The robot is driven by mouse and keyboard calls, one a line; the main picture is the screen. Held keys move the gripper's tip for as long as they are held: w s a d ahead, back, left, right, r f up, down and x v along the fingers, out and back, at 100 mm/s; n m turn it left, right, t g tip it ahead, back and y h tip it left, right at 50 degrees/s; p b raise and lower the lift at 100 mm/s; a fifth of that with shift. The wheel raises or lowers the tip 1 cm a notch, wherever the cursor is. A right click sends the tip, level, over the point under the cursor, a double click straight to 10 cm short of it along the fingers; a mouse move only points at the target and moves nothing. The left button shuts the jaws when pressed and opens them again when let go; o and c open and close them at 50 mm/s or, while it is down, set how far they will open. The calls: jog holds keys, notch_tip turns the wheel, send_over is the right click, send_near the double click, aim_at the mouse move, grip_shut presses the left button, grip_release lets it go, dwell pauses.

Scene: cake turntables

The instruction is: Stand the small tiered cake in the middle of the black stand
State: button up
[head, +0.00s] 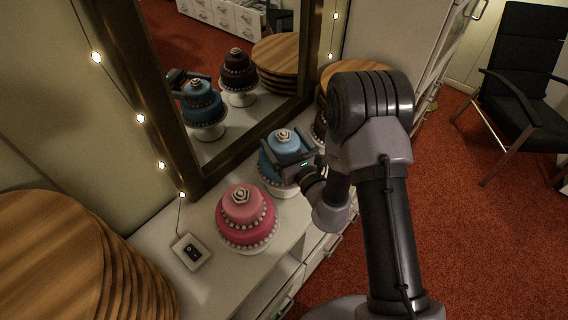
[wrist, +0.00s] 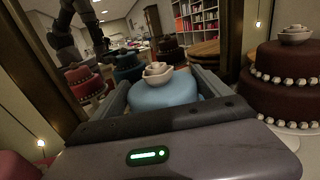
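A blue tiered cake (head: 283,142) with a pale rosette on top stands on a white stand (head: 286,190) on the counter before the mirror. My gripper (head: 288,158) is at its upper tier. In the wrist view the blue tier (wrist: 162,94) lies between the two fingers (wrist: 160,88), close to both; whether they press on it I cannot tell. A pink tiered cake (head: 243,205) stands nearer on a white stand. A brown tiered cake (wrist: 285,78) is to the right in the wrist view; my arm mostly hides it in the head view. I cannot make out a black stand.
A mirror (head: 185,158) reflects the cakes and my gripper. Stacks of round wooden boards (head: 50,250) stand at the near left and behind my arm. A small switch box (head: 191,252) lies beside the pink cake. A black chair (head: 520,90) stands right on red carpet.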

jog(key=shift+w, duration=0.1)
grip_shut()
